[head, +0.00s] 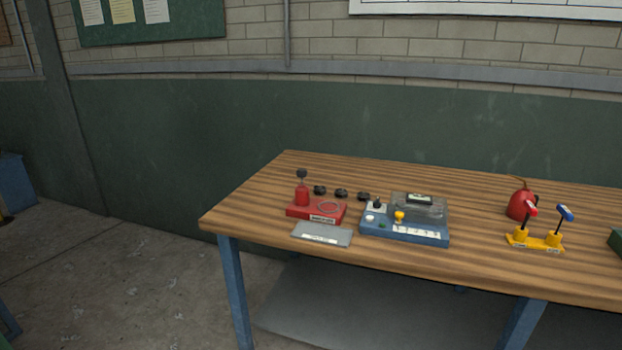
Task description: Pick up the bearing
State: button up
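Several small items stand on a wooden workbench (470,200) in the head view. Three small dark round pieces sit in a row near its left part: a left one (319,190), a middle one (341,194) and a right one (363,197). They may be bearings, but they are too small to tell. A red fixture (301,196) with a dark knob on top stands just left of them, on a red base that carries a thin grey ring (328,207). I cannot tell which piece is the bearing. My gripper is not in view.
A grey labelled plate (322,234) lies at the bench's front edge. A blue tester box (405,233) with a clear cover stands right of it. Farther right are a yellow stand (535,240) with two upright tools and a red rounded object (520,205). The bench's back is clear.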

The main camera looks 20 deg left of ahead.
aim_at(320, 189)
jog(key=i+j+z, duration=0.1)
jog(key=j, duration=0.75)
jog(key=i+j+z, duration=0.1)
jog(key=j, duration=0.7)
jog(key=i+j+z, duration=0.1)
jog(key=i+j, duration=0.15)
jog(key=j, duration=0.6)
jog(key=j+z, duration=0.1)
jog(key=j, duration=0.8)
jog(key=i, duration=0.05)
